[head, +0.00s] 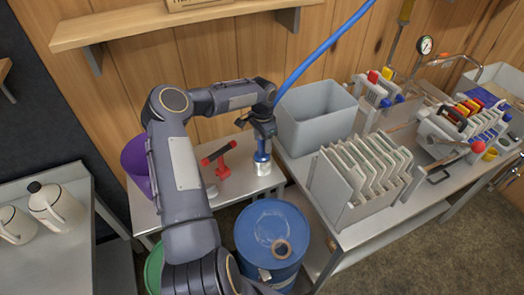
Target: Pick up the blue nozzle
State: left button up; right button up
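The blue nozzle (262,157) stands upright in a silver cup-like holder (262,168) on the small metal table. A blue hose (325,45) comes down from the top right and passes behind my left gripper. My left gripper (263,134) points down directly over the nozzle, with its fingers at the nozzle's upper part. The fingers are small and dark, and I cannot tell whether they are closed on it. The nozzle's top is hidden by the gripper. My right gripper is not in view.
A red tool with a black part (220,159) stands left of the nozzle. A purple bucket (136,160) is behind my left arm. A blue drum (270,225) stands in front. A grey bin (312,120) and white plate rack (350,195) are on the right table.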

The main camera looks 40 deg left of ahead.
pick_arm(q)
grip_shut()
dwell(0.3)
notch_tip(320, 180, up, 10)
jog(key=shift+r+b, duration=0.1)
jog(key=shift+b, duration=0.85)
